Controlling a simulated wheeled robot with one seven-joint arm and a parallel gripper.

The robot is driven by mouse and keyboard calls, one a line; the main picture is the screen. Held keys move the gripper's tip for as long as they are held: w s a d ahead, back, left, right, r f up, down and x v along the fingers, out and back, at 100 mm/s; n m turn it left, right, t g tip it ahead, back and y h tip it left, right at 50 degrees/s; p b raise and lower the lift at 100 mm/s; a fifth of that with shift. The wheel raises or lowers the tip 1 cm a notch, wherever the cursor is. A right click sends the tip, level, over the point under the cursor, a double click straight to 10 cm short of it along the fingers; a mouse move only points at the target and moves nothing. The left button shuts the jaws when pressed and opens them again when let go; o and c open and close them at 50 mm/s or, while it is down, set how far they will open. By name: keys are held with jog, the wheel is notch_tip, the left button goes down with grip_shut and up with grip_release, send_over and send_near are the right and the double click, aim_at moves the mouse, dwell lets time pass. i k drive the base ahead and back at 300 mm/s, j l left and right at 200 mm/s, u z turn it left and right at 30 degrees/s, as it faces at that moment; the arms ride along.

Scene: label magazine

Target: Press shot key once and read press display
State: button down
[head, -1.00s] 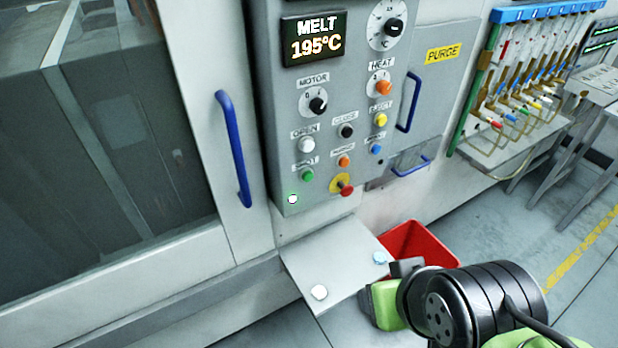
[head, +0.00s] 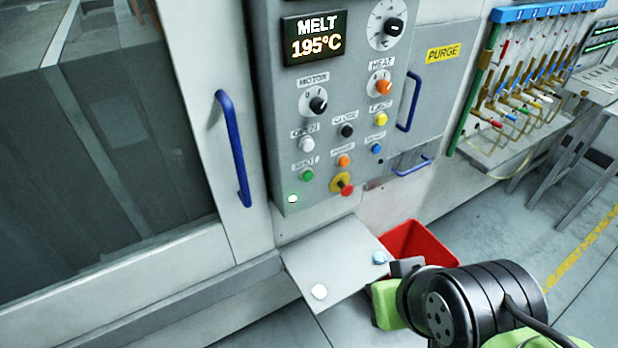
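The control panel (head: 330,115) of the press stands upright in the middle of the head view. Its display (head: 314,38) reads "MELT 195°C". The shot key looks to be the green button (head: 307,174) at the lower left, under a small label that I read as "SHOT".
A red emergency knob (head: 346,189) on a yellow base sits right of the green button. The grey shelf (head: 345,265) bears a white and a blue round piece. A red bin (head: 425,243) stands behind my gripper. Blue handles (head: 235,150) stick out beside the panel.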

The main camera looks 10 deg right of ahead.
aim_at(308, 175)
jog(key=i+j, duration=0.15)
jog(key=j, duration=0.25)
jog(key=i+j, duration=0.15)
jog(key=j, duration=0.25)
jog(key=i+j, duration=0.15)
jog(key=j, duration=0.25)
jog(key=u, duration=0.05)
